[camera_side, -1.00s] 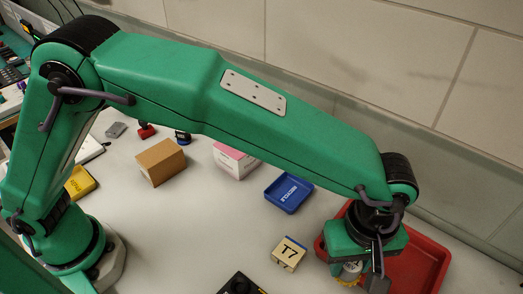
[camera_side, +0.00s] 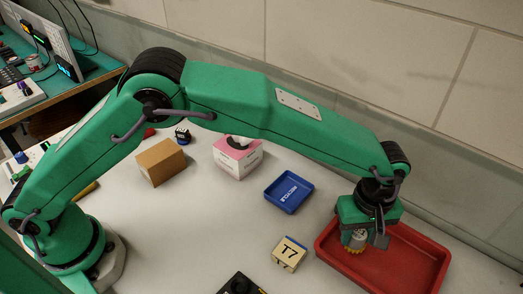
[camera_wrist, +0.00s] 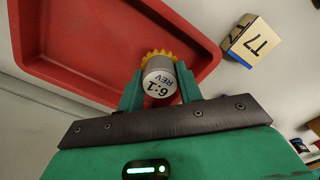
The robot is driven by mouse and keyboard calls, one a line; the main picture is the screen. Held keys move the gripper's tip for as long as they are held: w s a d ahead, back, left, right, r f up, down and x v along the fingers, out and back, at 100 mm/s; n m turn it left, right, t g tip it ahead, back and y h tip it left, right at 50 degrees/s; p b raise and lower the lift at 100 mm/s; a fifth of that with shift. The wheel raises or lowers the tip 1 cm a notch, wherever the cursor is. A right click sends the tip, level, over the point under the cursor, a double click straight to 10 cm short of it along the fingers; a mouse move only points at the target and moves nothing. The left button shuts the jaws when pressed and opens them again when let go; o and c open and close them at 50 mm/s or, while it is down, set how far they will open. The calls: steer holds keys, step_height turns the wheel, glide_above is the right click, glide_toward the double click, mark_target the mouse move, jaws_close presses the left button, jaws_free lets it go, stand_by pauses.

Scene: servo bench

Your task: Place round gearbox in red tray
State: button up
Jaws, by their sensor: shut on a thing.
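The round gearbox (camera_wrist: 159,80) is a grey cylinder with a yellow toothed rim and a white end label reading "6:1 REV". My gripper (camera_side: 357,240) is shut on it. In the wrist view my gripper (camera_wrist: 160,88) has one green finger on each side of the gearbox. In the side view the gearbox (camera_side: 355,240) shows below the jaws, over the left part of the red tray (camera_side: 425,240). The red tray (camera_wrist: 75,72) also lies behind the gearbox in the wrist view. I cannot tell the exact height of the gearbox above the tray floor.
A T7 block (camera_side: 289,254) stands left of the red tray. A blue tray (camera_side: 289,192), a pink box (camera_side: 238,158) and a cardboard box (camera_side: 161,163) stand farther left. A black object (camera_side: 240,285) is at the front edge. The wall runs behind the red tray.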

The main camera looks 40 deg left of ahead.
mark_target(353, 244)
steer(key=shift+f, duration=2)
steer(key=shift+f, duration=0.1)
steer(key=o, duration=1)
step_height(353, 244, up, 12)
